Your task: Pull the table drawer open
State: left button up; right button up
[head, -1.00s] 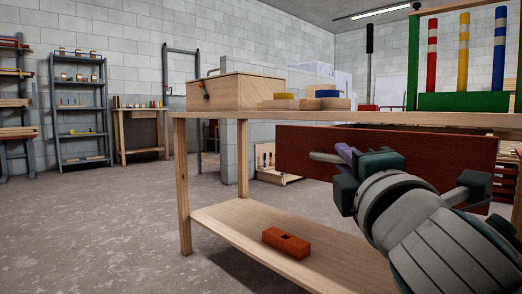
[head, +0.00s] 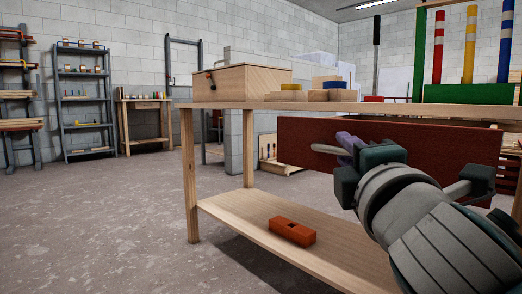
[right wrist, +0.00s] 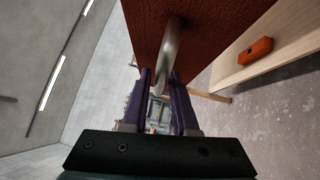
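The table drawer has a dark red front (head: 440,150) below the wooden tabletop (head: 230,104). The front appears to stand out a little from the table; how far is hard to tell. A grey metal bar handle (head: 323,149) is fixed to it. My right gripper (head: 346,145) is at this handle, its purple fingers on either side of the bar. In the right wrist view the handle (right wrist: 171,48) runs down between the close-set fingers (right wrist: 163,90), which appear closed on it. My right forearm hides part of the drawer's lower right. My left gripper is not in view.
An orange block (head: 292,231) lies on the lower shelf (head: 235,206). A wooden box (head: 245,79), small wood pieces and a green stand with coloured posts (head: 467,93) are on the tabletop. The floor left of the table is clear.

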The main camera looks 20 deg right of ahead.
jog(key=shift+s+a+f, duration=0.15)
jog(key=shift+s+a, duration=0.05)
jog(key=shift+s, duration=0.25)
jog(key=b+v, duration=0.2)
jog(key=v, duration=0.7)
